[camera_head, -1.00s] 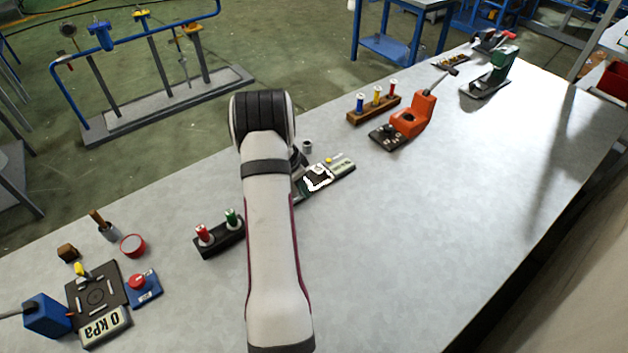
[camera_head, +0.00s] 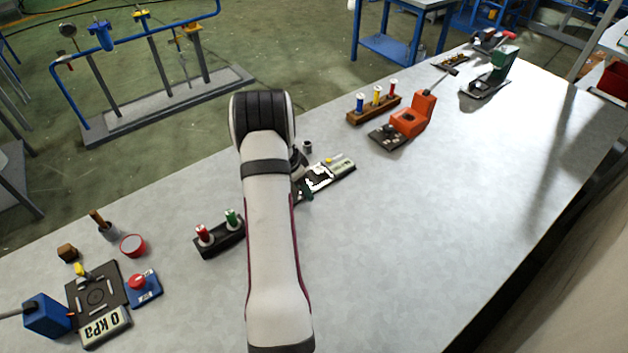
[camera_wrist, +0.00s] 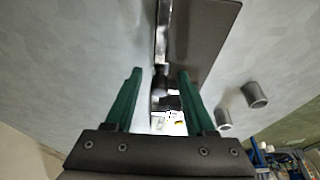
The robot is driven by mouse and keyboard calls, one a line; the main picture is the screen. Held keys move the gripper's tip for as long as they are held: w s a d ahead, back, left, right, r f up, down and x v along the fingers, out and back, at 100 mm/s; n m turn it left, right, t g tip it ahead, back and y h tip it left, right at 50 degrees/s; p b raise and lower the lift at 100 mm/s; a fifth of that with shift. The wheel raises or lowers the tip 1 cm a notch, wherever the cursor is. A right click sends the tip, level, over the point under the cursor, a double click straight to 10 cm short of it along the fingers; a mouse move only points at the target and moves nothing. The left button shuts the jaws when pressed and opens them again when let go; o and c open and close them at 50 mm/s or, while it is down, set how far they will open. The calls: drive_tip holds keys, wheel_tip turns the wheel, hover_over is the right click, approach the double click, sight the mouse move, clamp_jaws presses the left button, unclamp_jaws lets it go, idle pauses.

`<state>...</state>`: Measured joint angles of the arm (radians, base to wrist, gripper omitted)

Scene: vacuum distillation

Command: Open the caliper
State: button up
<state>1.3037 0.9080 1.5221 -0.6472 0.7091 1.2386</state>
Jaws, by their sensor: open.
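What looks like the caliper is a narrow metal bar (camera_wrist: 162,35) on a dark plate (camera_wrist: 207,30) in the wrist view. A pale display block (camera_head: 342,165) shows at the right end of this plate in the head view. My gripper (camera_wrist: 159,74) has two green fingers, apart, one on each side of the bar's line. A dark part of the bar lies between the fingertips; I cannot tell whether they touch it. In the head view my arm hides most of the gripper and the plate's left part; only a bit of green finger shows.
Two grey cylinders (camera_wrist: 255,95) stand right of the plate in the wrist view. A dark block with red and green pieces (camera_head: 220,238) is left of my arm. An orange device (camera_head: 410,120) and a wooden rack (camera_head: 373,110) stand farther right. The table's front right is clear.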

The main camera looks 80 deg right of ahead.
drive_tip(key=shift+r, duration=3.55)
